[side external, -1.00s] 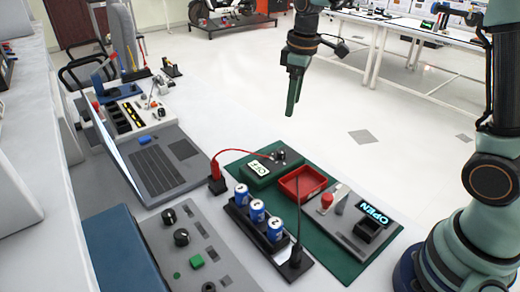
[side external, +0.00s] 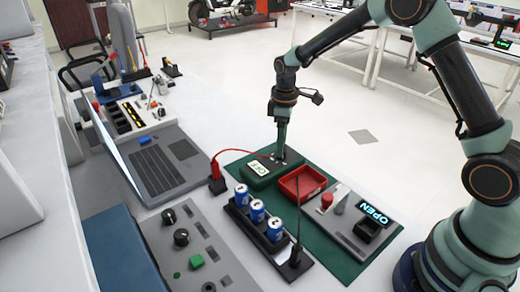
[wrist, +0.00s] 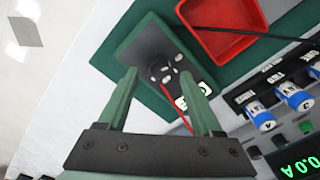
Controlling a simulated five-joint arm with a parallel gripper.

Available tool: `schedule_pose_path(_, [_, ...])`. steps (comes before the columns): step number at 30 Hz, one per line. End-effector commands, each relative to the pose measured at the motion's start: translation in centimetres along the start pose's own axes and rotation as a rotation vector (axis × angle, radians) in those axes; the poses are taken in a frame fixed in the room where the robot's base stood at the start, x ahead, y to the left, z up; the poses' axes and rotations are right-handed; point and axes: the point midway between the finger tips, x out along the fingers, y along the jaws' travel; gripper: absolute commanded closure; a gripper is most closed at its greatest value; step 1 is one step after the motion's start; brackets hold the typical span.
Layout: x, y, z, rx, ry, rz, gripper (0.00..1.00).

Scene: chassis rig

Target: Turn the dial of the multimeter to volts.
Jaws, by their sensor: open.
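The multimeter (side external: 262,175) is a green box on the green mat (side external: 325,232). Its small lit display (side external: 258,168) is hard to read and may say OFF. In the wrist view the multimeter (wrist: 138,48) lies ahead of the fingers, with a dark round dial (wrist: 157,64) and pale sockets beside it. My gripper (side external: 281,154) points down at the dial end of the multimeter and hides much of the dial in the side view. In the wrist view my gripper (wrist: 159,76) is open and empty, its fingers either side of the dial. I cannot tell whether they touch it.
A red tray (side external: 302,184) stands close to the right. Several blue-and-white cells sit in a black holder (side external: 238,209) in front. A laptop (side external: 150,165) stands to the left.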

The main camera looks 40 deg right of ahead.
Motion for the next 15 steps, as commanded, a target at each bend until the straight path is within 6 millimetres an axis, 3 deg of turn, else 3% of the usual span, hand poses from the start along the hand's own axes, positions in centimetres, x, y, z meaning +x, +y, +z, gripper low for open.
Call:
schedule_pose_path(6, [2.2, 0.0, 0.0, 0.0, -0.001, 0.0, 0.33])
schedule_pose_path(15, [2.6, 0.0, 0.0, 0.0, 0.001, 0.0, 0.33])
